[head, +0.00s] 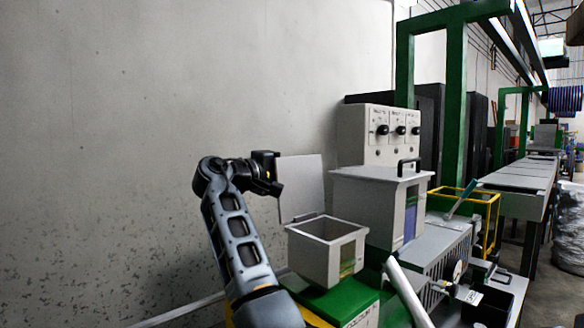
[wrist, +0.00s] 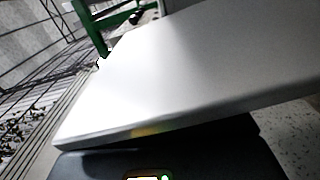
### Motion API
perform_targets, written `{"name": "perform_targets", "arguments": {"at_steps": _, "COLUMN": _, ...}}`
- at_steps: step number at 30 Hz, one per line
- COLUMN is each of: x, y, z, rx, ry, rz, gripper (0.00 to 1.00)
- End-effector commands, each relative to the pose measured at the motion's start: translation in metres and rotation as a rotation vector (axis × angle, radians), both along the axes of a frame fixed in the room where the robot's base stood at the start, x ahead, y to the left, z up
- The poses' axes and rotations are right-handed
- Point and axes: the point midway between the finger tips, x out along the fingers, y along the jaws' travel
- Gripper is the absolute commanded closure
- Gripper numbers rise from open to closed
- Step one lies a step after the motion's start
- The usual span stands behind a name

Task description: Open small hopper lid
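The small hopper (head: 318,257) is a light grey box on a green base, and its open top shows its inside. Its flat grey lid (head: 301,186) stands up roughly vertical at the hopper's back edge. My gripper (head: 272,184) is at the lid's left edge, close against it; I cannot tell whether it touches. In the wrist view the pale lid panel (wrist: 185,70) fills most of the picture, right before the dark gripper body at the bottom. The fingers cannot be made out, so their opening is unclear.
A larger grey hopper (head: 370,205) with a closed, black-handled lid stands to the right. Behind it is a control box (head: 365,137) with black knobs. A yellow frame (head: 490,222) and a conveyor (head: 520,178) lie further right. A bare wall (head: 200,80) is behind my arm.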

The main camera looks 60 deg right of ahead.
Motion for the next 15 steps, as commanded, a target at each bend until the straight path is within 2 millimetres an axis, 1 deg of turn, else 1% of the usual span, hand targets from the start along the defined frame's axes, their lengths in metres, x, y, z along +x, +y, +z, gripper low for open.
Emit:
{"name": "perform_targets", "arguments": {"at_steps": 1, "x": 0.0, "y": 0.001, "z": 0.0, "rx": 0.0, "ry": 0.0, "rz": 0.001, "gripper": 0.65}}
{"name": "perform_targets", "arguments": {"at_steps": 2, "x": 0.0, "y": 0.001, "z": 0.0, "rx": 0.0, "ry": -0.001, "rz": 0.001, "gripper": 0.62}}
{"name": "perform_targets", "arguments": {"at_steps": 10, "x": 0.001, "y": 0.002, "z": 0.003, "rx": -0.004, "ry": -0.003, "rz": 0.003, "gripper": 0.62}}
{"name": "perform_targets", "arguments": {"at_steps": 13, "x": 0.003, "y": 0.009, "z": 0.003, "rx": -0.004, "ry": -0.003, "rz": 0.004, "gripper": 0.62}}
{"name": "perform_targets", "arguments": {"at_steps": 15, "x": 0.005, "y": 0.019, "z": 0.002, "rx": -0.005, "ry": -0.003, "rz": 0.005, "gripper": 0.62}}
